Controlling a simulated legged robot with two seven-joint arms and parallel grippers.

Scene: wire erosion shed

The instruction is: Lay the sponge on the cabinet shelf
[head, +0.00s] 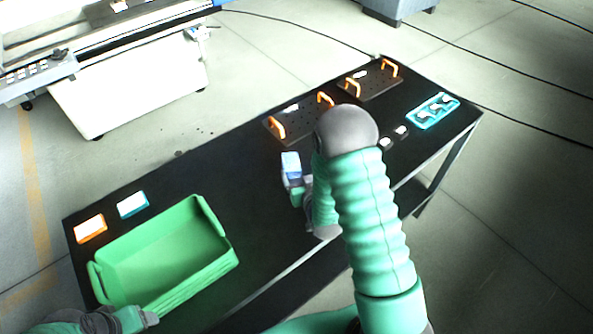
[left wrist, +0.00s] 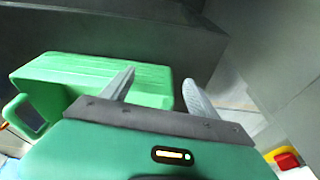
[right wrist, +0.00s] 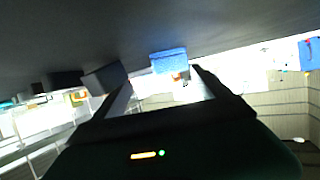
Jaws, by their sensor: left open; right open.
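The sponge, a small block with a pale top and blue side (head: 290,169), lies on the black table near its middle. In the right wrist view it shows as a blue block (right wrist: 169,61) between the fingertips. My right gripper (head: 294,186) is open, low over the table at the sponge; I cannot tell whether the fingers touch it. My left gripper (head: 140,319) is open and empty beside the green crate; its spread fingers show in the left wrist view (left wrist: 160,78). I cannot make out a cabinet shelf in any view.
The green crate (head: 221,262) stands at the table's left end, with an orange block (head: 90,229) and a teal block (head: 132,204) behind it. Dark plates with orange handles (head: 295,122) and a blue tray (head: 433,111) lie farther right.

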